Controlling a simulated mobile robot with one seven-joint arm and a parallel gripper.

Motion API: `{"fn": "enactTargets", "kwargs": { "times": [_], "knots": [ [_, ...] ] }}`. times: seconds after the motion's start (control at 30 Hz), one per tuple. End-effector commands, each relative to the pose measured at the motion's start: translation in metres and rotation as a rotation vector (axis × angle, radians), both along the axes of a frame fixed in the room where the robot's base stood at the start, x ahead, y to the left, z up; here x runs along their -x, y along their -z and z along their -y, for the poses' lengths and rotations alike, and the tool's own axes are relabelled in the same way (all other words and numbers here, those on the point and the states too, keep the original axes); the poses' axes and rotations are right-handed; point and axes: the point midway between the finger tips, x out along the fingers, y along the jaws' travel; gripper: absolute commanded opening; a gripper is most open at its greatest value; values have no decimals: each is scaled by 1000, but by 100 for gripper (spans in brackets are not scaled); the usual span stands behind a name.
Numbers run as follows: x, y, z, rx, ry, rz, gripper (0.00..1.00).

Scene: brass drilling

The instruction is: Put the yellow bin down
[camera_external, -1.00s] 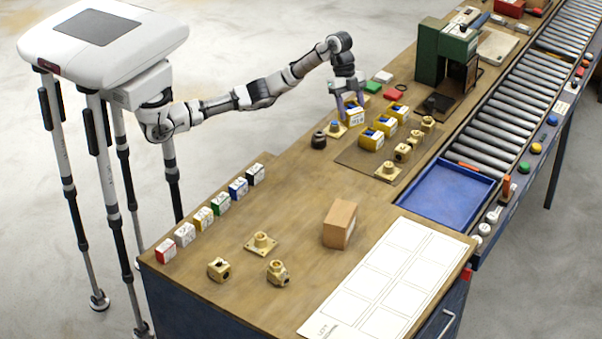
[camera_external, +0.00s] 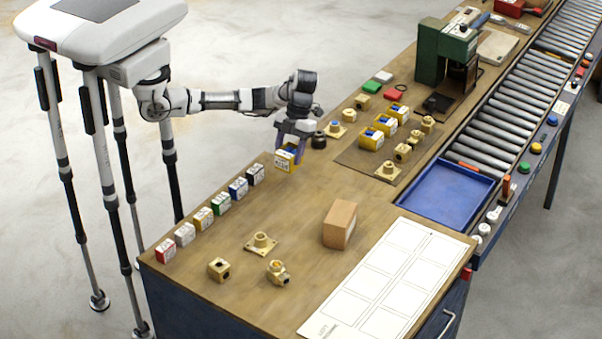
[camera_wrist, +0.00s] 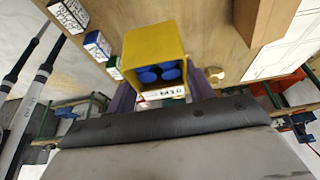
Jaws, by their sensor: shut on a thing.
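The yellow bin (camera_external: 287,158) is a small box with a white label and blue round parts inside. My gripper (camera_external: 291,152) is shut on it, with a finger on each side, near the bench's left edge at the far end of the row of coloured bins. In the wrist view the yellow bin (camera_wrist: 153,48) is between the fingers, its open top showing blue parts. I cannot tell whether its base touches the wooden bench top (camera_external: 285,205).
A row of small coloured bins runs along the left edge, the black one (camera_external: 256,174) nearest the held bin. More yellow bins (camera_external: 371,139) stand on a brown mat. A cardboard box (camera_external: 340,224) and brass fittings (camera_external: 261,243) stand nearer. Bench between is clear.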

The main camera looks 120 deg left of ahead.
Motion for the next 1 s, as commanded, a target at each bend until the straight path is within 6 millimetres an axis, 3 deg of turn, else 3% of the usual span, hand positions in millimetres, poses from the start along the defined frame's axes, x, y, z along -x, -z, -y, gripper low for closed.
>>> {"fn": "enactTargets", "kwargs": {
  "times": [0.2, 0.33, 0.8, 1.0],
  "knots": [
    [1, 57, -2, 0, -5, -2, 28],
    [0, 84, -2, 0, -5, -1, 28],
    [0, 136, -1, -2, -5, 0, 28],
    [0, 139, -1, -1, -4, 2, 28]
  ]
}}
